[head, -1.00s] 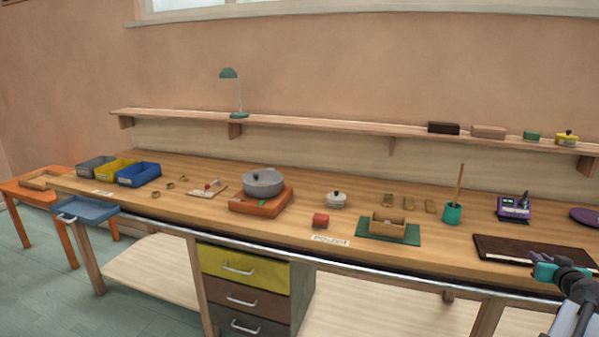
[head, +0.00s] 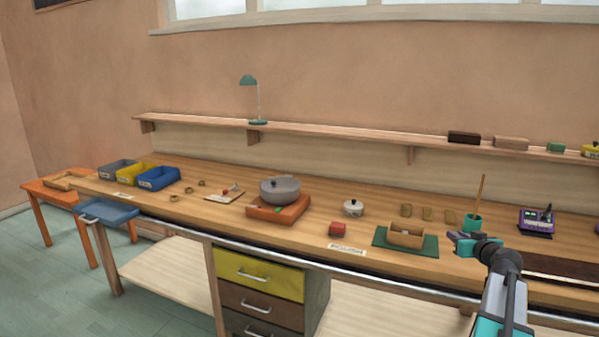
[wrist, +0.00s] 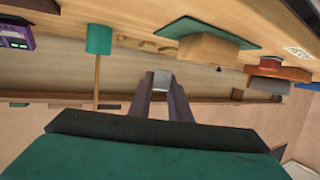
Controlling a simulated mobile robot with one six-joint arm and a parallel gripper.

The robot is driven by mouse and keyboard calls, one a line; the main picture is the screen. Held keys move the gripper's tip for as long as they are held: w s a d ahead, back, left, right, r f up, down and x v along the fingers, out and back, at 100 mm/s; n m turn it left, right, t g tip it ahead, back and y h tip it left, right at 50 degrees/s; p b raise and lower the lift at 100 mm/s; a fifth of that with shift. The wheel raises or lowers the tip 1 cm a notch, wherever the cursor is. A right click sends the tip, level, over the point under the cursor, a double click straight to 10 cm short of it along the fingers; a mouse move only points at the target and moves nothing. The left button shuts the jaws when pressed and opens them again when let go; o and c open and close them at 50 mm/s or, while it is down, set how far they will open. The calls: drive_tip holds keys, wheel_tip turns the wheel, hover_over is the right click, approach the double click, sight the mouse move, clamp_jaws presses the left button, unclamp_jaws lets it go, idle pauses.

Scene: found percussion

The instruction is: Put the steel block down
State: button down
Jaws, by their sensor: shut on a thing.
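The steel block (wrist: 163,79) is a small grey piece between the tips of my gripper (wrist: 163,92) in the wrist view. My gripper is shut on it. In the head view my gripper (head: 458,238) reaches in from the lower right, at the front of the wooden bench (head: 300,245), just right of the green mat (head: 431,246). I cannot make out the block in that view. I cannot tell the height of the block over the bench.
A green cup (head: 473,221) with a stick is behind my gripper. A red block (head: 338,229) and a lidded white pot (head: 353,208) stand further left. The bench front between the red block and the orange base (head: 278,208) is bare.

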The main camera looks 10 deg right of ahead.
drive_tip(key=w+a+r+n+y, duration=0.15)
drive_tip(key=w+a, duration=0.35)
drive_tip(key=a, duration=0.5)
drive_tip(key=w+a+n+y, duration=0.15)
drive_tip(key=w+a, duration=0.25)
drive_tip(key=a, duration=0.6)
drive_tip(key=w+a+r+n+y, duration=0.15)
drive_tip(key=w+a, duration=0.35)
drive_tip(key=a, duration=0.5)
drive_tip(key=a+r, duration=0.1)
drive_tip(key=a, duration=1.1)
drive_tip(key=s+a+r+m, duration=0.1)
drive_tip(key=a+r, duration=0.1)
drive_tip(key=a, duration=1)
drive_tip(key=shift+s+a+h, duration=0.25)
drive_tip(key=shift+a+h, duration=0.1)
drive_tip(key=shift+a, duration=0.05)
drive_tip(key=shift+r+m, duration=0.1)
drive_tip(key=shift+m, duration=0.15)
drive_tip(key=shift+s, duration=0.1)
